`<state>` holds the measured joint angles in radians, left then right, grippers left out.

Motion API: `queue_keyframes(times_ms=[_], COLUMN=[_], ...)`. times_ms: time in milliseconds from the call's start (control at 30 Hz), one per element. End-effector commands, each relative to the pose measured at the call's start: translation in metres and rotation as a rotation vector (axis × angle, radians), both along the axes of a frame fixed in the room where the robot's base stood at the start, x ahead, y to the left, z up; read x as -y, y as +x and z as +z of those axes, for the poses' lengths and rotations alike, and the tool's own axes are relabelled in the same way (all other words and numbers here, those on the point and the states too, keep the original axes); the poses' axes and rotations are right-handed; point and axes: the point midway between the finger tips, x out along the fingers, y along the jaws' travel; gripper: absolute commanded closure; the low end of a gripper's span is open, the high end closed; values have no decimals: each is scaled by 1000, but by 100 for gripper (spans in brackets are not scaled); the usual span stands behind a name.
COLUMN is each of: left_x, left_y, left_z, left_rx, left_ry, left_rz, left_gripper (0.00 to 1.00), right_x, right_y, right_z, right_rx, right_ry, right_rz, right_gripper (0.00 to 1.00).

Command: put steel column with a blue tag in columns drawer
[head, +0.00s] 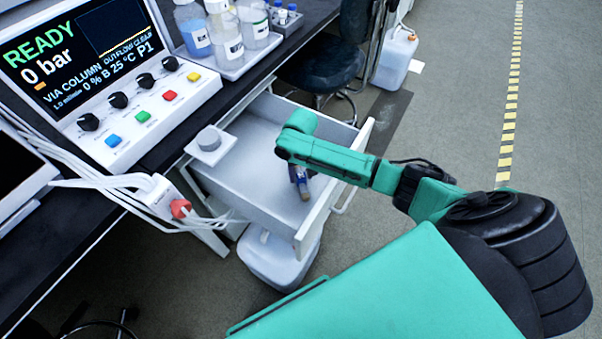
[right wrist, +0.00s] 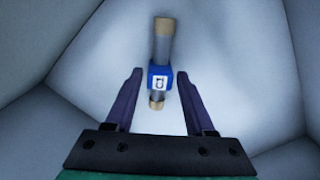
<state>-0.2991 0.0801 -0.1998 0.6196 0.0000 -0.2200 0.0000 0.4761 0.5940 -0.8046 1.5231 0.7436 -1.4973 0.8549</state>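The steel column (right wrist: 162,45) has tan ends and a blue tag with a white label around its middle. It is inside the white drawer (head: 252,185), which is pulled open under the bench; in the head view the column (head: 303,188) shows partly below my right arm. My right gripper (right wrist: 159,73) is inside the drawer with its fingers apart, one on each side of the column's near half. Gaps show between both fingers and the column. I cannot tell whether the column touches the drawer floor. My left gripper is not in view.
A small grey round piece on a white block (head: 209,142) stands at the drawer's left corner. The pump unit (head: 110,80), white cables, a red plug (head: 181,208) and a tray of bottles (head: 235,60) are on or beside the bench. A white jug (head: 275,258) stands under the drawer.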

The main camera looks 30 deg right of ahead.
Motion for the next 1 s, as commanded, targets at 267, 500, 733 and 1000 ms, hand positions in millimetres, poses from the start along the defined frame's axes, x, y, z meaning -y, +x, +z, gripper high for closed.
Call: queue_keyframes(times_ms=[267, 500, 733, 1000], left_x=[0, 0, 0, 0], left_y=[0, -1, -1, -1], left_z=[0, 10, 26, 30], left_rx=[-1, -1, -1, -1], left_ry=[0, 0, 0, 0], left_rz=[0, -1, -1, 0], left_gripper=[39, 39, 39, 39], right_x=[0, 0, 0, 0], right_y=[0, 1, 1, 1], right_z=[1, 31, 95, 124], right_rx=[0, 2, 2, 0], right_ry=[0, 0, 1, 0], right_rz=[0, 1, 0, 0], right_gripper=[33, 33, 33, 33])
